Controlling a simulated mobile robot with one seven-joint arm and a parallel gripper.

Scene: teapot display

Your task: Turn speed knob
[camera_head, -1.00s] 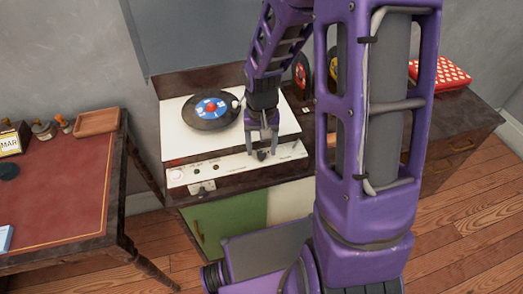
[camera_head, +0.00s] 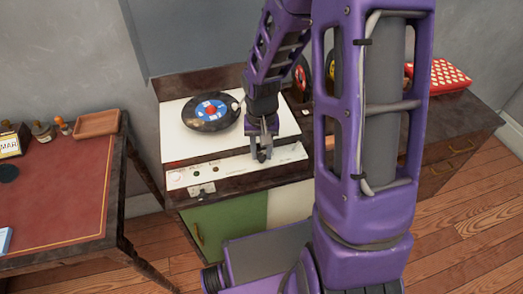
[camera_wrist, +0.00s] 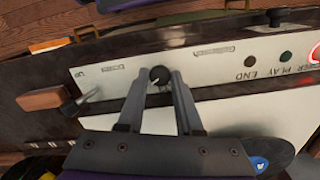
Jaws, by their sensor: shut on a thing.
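The speed knob (camera_wrist: 159,76) is a small round black knob on the white front panel of the record player (camera_head: 170,150). In the wrist view it sits between my two fingertips. My gripper (camera_head: 262,156) reaches down over the right part of the front panel and is shut on the knob. In the head view the fingers mostly cover the knob. A black record with a blue and red label (camera_head: 211,108) lies on the player, left of my gripper.
A desk with a red top (camera_head: 60,190) stands at the left, with a wooden tray (camera_head: 97,123) on it. More records (camera_head: 301,75) stand upright behind my arm. A red dotted box (camera_head: 450,75) lies on the cabinet at the right. Panel buttons (camera_wrist: 284,57) sit beside the gripper.

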